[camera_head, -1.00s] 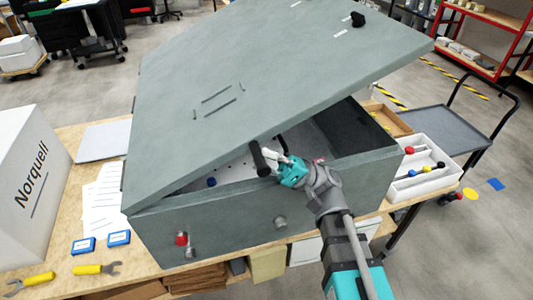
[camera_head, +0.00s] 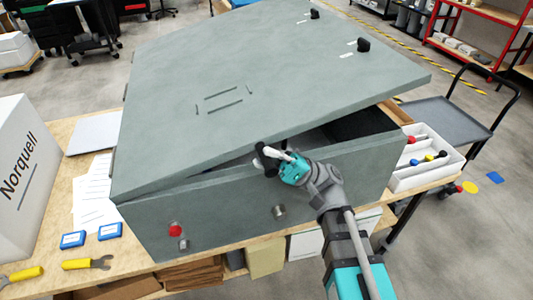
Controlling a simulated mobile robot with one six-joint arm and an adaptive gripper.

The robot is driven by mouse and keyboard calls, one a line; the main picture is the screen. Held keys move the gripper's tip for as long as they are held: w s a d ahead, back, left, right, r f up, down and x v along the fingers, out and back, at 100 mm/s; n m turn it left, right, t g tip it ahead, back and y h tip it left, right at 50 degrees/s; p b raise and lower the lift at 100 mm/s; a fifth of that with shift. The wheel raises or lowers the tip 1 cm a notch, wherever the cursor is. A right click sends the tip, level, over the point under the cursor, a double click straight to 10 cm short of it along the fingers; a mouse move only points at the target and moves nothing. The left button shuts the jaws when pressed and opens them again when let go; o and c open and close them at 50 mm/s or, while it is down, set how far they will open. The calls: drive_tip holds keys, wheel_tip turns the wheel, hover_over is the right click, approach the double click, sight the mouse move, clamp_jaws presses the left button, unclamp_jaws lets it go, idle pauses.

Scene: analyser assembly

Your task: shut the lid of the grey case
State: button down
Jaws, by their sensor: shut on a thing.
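The grey case (camera_head: 240,215) stands on a wooden workbench. Its large lid (camera_head: 270,75) is partly open, tilted up with a narrow wedge-shaped gap at the front right. My gripper (camera_head: 268,158) is at the lid's front edge, shut on the black lid handle (camera_head: 262,160). The fingertips are small and partly hidden by the handle. Little of the case's inside shows through the gap.
A white box marked Norquell (camera_head: 25,190) stands at left beside papers.

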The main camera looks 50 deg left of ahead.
drive_tip(key=c, duration=0.5)
unclamp_jaws()
drive_tip(key=shift+s+a, duration=0.1)
drive_tip(key=shift+s, duration=0.2)
drive_tip(key=shift+w, duration=0.15)
drive_tip(key=shift+f, duration=0.1)
